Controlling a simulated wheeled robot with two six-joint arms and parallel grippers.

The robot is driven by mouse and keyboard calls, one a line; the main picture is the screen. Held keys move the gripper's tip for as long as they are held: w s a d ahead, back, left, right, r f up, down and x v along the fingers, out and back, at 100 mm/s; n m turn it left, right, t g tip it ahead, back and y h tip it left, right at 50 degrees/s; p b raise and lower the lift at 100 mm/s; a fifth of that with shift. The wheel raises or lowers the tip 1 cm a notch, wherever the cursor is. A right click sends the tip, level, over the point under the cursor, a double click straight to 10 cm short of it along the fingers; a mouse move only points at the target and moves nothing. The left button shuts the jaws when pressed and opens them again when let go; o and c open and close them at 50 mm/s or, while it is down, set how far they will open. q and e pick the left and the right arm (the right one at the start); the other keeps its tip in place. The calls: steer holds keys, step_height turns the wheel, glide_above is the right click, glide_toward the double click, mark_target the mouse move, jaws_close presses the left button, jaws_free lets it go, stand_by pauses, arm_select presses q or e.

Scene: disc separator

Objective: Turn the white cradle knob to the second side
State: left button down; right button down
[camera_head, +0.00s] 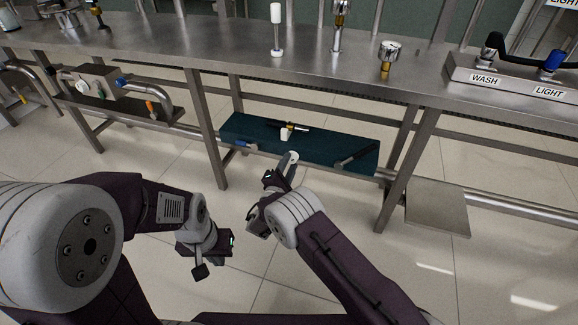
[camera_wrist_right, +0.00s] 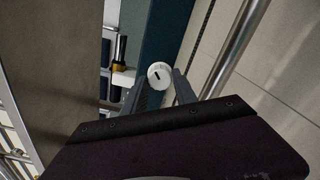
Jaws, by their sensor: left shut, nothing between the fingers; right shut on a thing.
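The white cradle knob (camera_wrist_right: 158,75) is a round white disc with a short dark mark on its face. In the right wrist view it sits between the two finger tips of my right gripper (camera_wrist_right: 159,84), which is shut on it. In the head view the knob (camera_head: 292,157) shows as a pale disc at the tip of my right gripper (camera_head: 284,171), in front of the dark teal shelf (camera_head: 330,152). My left gripper (camera_head: 229,242) is shut and empty, over the floor to the left.
A dark rod (camera_head: 299,127) with a white block lies on the shelf, beside a black-handled tool (camera_head: 357,157). The steel bench (camera_head: 200,48) runs above, carrying several fittings and the WASH/LIGHT panel (camera_head: 515,80). Bench legs (camera_head: 207,130) flank the shelf. The floor in front is clear.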

steer(key=m+b, duration=0.1)
steer(key=m, duration=0.2)
steer(key=shift+f+m, duration=0.15)
steer(key=shift+m, duration=0.15)
steer(key=m+b, duration=0.2)
steer(key=m, duration=0.2)
steer(key=shift+m, duration=0.4)
steer(key=c, duration=1)
jaws_free()
steer(key=p+v, duration=0.4)
steer(key=v, duration=0.5)
